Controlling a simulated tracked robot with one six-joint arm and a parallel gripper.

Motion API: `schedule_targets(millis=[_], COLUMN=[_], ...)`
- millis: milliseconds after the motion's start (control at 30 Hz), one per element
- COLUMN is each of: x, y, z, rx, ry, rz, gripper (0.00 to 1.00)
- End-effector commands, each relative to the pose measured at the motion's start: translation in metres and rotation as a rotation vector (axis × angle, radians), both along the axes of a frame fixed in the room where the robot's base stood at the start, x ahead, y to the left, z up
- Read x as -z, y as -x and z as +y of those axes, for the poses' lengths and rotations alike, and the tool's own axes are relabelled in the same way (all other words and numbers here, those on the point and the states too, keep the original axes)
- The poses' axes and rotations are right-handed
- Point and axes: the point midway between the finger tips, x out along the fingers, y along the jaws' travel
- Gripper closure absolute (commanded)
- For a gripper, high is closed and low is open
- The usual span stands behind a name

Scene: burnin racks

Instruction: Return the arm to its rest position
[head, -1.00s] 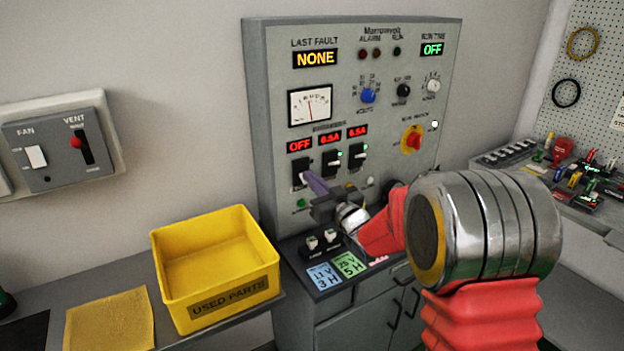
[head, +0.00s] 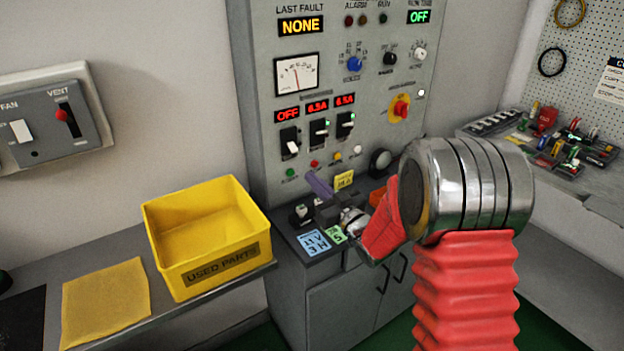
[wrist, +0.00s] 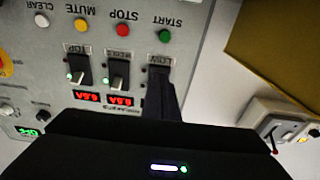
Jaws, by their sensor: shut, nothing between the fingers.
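My gripper (head: 316,182) is in front of the lower part of the grey test panel (head: 262,110). Its purple-looking finger points up and left, apart from the left breaker (head: 290,142) and below it. No held object shows. The left breaker's white lever is down and its display (head: 286,115) reads OFF. The middle breaker (head: 319,132) and right breaker (head: 345,125) have levers up and displays of 6.5A. In the wrist view, dark fingers (wrist: 162,98) cover part of the left breaker's column, with the coloured buttons (wrist: 123,30) above.
A yellow used-parts bin (head: 207,235) and a yellow cloth (head: 105,302) are on the left bench. A small yellow tag (head: 344,181) is behind my gripper. The fan and vent box (head: 50,130) is on the left wall.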

Motion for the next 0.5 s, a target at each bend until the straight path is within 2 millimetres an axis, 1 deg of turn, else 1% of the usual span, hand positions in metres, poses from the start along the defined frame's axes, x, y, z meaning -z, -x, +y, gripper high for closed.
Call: schedule_targets(millis=[267, 367, 500], x=[-0.005, -0.013, -0.028], y=[0.0, 0.0, 0.003], z=[-0.002, -0.008, -0.022], rx=[0.015, 0.046, 0.112], ry=[0.015, 0.04, 0.092], rz=[0.011, 0.032, 0.082], gripper=[1.0, 1.0, 1.0])
